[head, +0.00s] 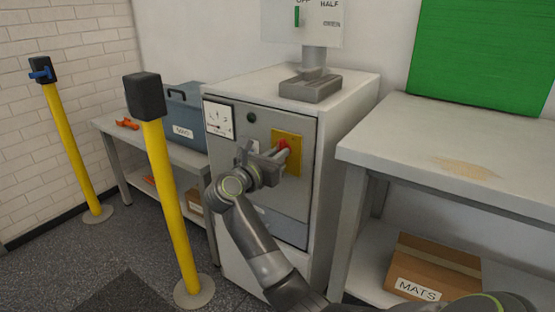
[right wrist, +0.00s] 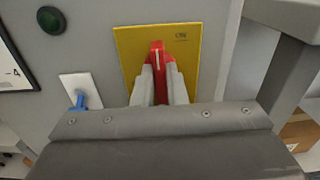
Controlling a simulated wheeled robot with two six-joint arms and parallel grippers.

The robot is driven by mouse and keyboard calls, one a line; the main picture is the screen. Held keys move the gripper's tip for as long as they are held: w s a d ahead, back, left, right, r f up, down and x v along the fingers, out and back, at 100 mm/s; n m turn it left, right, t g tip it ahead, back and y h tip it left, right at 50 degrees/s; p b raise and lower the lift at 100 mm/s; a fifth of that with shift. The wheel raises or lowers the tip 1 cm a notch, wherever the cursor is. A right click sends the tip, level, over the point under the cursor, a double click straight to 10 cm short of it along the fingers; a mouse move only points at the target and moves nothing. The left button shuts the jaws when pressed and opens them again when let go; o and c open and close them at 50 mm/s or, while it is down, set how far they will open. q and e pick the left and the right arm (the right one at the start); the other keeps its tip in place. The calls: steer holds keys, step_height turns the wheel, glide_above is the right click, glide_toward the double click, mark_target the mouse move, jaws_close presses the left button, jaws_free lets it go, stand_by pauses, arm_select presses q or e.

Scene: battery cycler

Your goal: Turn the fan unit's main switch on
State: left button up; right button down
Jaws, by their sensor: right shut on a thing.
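The fan unit is a grey cabinet (head: 345,130) with a dark grey front panel (head: 285,225). A yellow plate (head: 291,160) on the panel carries the red main switch handle (head: 285,145). In the right wrist view the red handle (right wrist: 157,60) points up on the yellow plate (right wrist: 187,70), with a white line along it. The small lettering at the plate's upper right is hard to read. My right gripper (head: 280,154) is shut on the red handle, one finger on each side; its fingers also show in the right wrist view (right wrist: 160,88). My left gripper is not in view.
A gauge (head: 219,121) and dark green round lamp (right wrist: 51,20) sit left of the plate. A blue toggle (right wrist: 79,99) is lower left. Yellow posts (head: 171,190) stand to the left. A bench (head: 440,145) stands close at right, with a MATS box (head: 437,265) below.

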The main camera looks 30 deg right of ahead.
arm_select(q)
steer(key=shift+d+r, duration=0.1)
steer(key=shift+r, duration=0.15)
arm_select(e)
steer(key=shift+f, duration=0.1)
steer(key=c, duration=1.5)
jaws_free()
steer(key=shift+o, duration=0.2)
